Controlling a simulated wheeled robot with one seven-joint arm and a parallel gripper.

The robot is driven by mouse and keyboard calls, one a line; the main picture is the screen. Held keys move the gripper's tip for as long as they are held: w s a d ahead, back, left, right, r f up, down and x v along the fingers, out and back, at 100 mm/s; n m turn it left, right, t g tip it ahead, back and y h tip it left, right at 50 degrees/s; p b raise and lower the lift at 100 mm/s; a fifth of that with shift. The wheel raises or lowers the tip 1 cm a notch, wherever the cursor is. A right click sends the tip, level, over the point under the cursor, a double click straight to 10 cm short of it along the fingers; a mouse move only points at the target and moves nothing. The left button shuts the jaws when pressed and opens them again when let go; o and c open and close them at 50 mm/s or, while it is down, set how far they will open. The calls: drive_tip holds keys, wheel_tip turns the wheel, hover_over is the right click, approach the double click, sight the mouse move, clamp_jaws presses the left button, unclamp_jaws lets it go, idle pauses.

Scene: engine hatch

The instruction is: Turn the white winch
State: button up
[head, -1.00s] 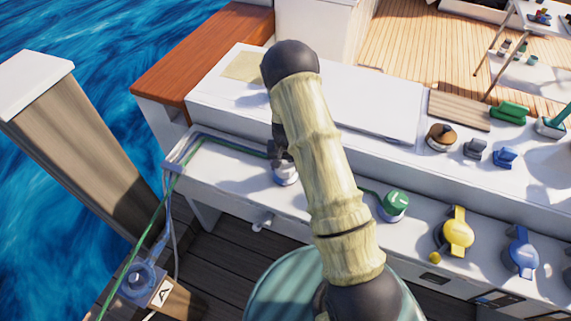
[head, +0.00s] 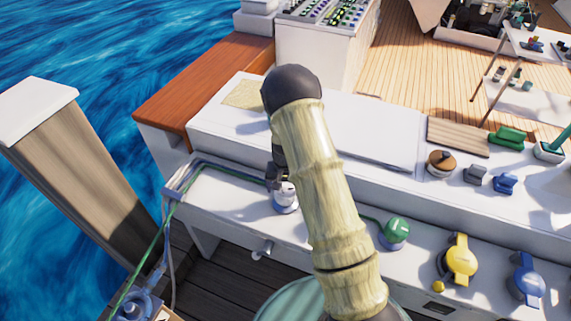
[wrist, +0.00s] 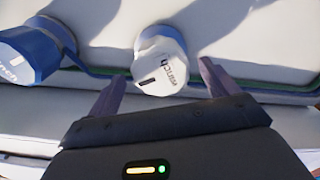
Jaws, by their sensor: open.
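The white winch (head: 285,196) stands on the lower white ledge, on a blue base, partly hidden behind my arm in the head view. In the wrist view the white winch (wrist: 160,62) shows a dark slot mark and dark lettering on its side. My gripper (wrist: 158,82) is open, with one finger on each side of the winch and gaps between them and it. In the head view my gripper (head: 275,175) is small and dark beside the winch, mostly hidden by my arm.
A blue winch (wrist: 30,55) with a rope stands left of the white one in the wrist view. On the ledge to the right are a green winch (head: 396,232), a yellow handle (head: 460,260) and a blue handle (head: 525,280). A wooden post (head: 75,170) stands at left.

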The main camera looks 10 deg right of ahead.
sight(285, 191)
wheel_tip(285, 191, up, 15)
drive_tip(key=shift+f, duration=0.2)
idle(0.5)
drive_tip(key=s+r+n+t+p, duration=0.1)
drive_tip(key=s+r+p, duration=0.2)
drive_tip(key=s+r, duration=0.4)
drive_tip(key=s+r+n+t+p, duration=0.1)
drive_tip(key=s+r+n+p, duration=0.1)
drive_tip(key=s+r, duration=0.6)
drive_tip(key=s+p, duration=0.1)
drive_tip(key=s, duration=0.5)
drive_tip(key=shift+t+p, duration=0.3)
drive_tip(key=shift+p, duration=0.05)
drive_tip(key=shift+w+d, duration=0.1)
drive_tip(key=shift+w, duration=0.05)
drive_tip(key=shift+c, duration=0.5)
